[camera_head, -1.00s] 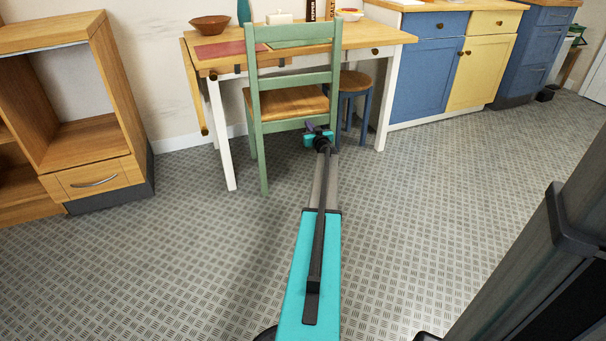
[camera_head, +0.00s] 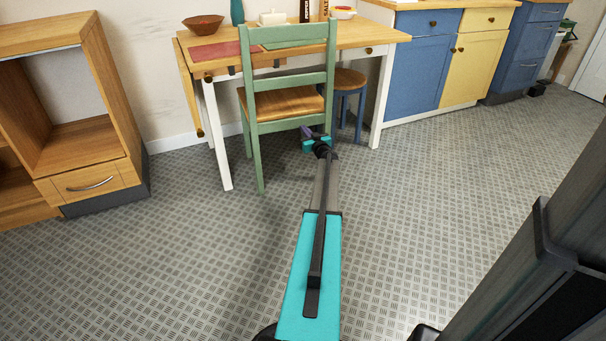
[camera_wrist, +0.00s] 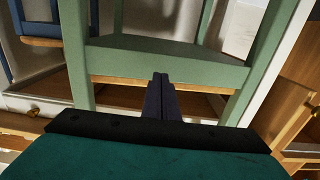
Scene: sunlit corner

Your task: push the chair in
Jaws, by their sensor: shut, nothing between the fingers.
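The green chair (camera_head: 287,119) with a wooden seat (camera_head: 280,103) stands at the front of the wooden-topped table (camera_head: 372,35), its back toward me. The seat lies partly under the table edge. My gripper (camera_head: 308,132) is at the chair's right rear side, below seat height. In the wrist view the shut fingers (camera_wrist: 161,97) point at the chair's green lower rail (camera_wrist: 170,62). I cannot tell whether they touch it. Nothing is held.
A wooden shelf unit (camera_head: 95,180) is at the left. Blue and yellow cabinets (camera_head: 424,75) stand at the right. The patterned floor (camera_head: 440,180) is clear between.

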